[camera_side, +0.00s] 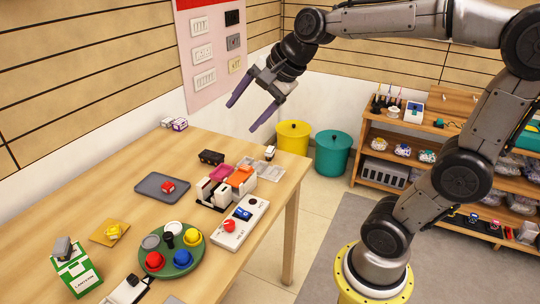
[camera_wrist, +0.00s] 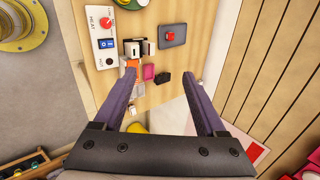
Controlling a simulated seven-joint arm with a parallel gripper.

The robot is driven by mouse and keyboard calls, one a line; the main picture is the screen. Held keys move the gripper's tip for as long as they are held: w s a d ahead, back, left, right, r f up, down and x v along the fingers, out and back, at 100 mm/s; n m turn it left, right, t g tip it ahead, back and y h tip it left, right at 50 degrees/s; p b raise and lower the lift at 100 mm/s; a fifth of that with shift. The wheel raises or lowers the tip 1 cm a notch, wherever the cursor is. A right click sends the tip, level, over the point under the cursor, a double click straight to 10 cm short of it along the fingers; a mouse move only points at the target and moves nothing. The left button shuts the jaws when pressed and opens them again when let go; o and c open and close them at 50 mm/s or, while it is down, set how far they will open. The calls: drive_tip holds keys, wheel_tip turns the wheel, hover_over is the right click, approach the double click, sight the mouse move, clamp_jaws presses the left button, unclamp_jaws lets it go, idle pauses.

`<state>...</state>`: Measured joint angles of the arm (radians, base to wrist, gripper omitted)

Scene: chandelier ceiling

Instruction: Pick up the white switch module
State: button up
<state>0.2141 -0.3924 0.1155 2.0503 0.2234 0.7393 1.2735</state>
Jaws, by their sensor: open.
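White block-shaped modules stand in a dark rack near the right side of the table: one white module (camera_side: 203,190) at the rack's left end and another white module (camera_side: 222,196) beside it. An orange-topped module (camera_side: 240,176) stands in the same row. In the wrist view, a white module (camera_wrist: 132,48) shows at the upper end of the row. A small white-and-dark piece (camera_side: 269,153) stands apart near the table's far right corner. Which piece is the switch module, I cannot tell for sure. My gripper (camera_side: 248,113) is open and empty, high above the table's far end.
A white control panel (camera_side: 240,224) lies in front of the rack. A pink block (camera_side: 221,173) and a black block (camera_side: 211,157) lie behind it. A grey tray (camera_side: 150,188) holds a red piece. A green round tray (camera_side: 180,270) holds several coloured knobs. The back left table is mostly clear.

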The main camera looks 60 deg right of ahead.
drive_tip(key=w+d+f+m, duration=0.2)
drive_tip(key=w+d+m, duration=0.4)
drive_tip(key=w+d, duration=0.15)
drive_tip(key=m+g+h, duration=0.1)
drive_tip(key=m+g, duration=0.2)
drive_tip(key=m, duration=0.7)
hover_over(271, 149)
drive_tip(key=s+a, duration=0.1)
drive_tip(key=s, duration=0.4)
wheel_tip(271, 149, down, 19)
drive_tip(key=x, duration=1.2)
drive_tip(key=shift+w+f, duration=0.1)
drive_tip(key=shift+f, duration=0.25)
drive_tip(key=c, duration=1.1)
drive_tip(key=shift+r, duration=0.15)
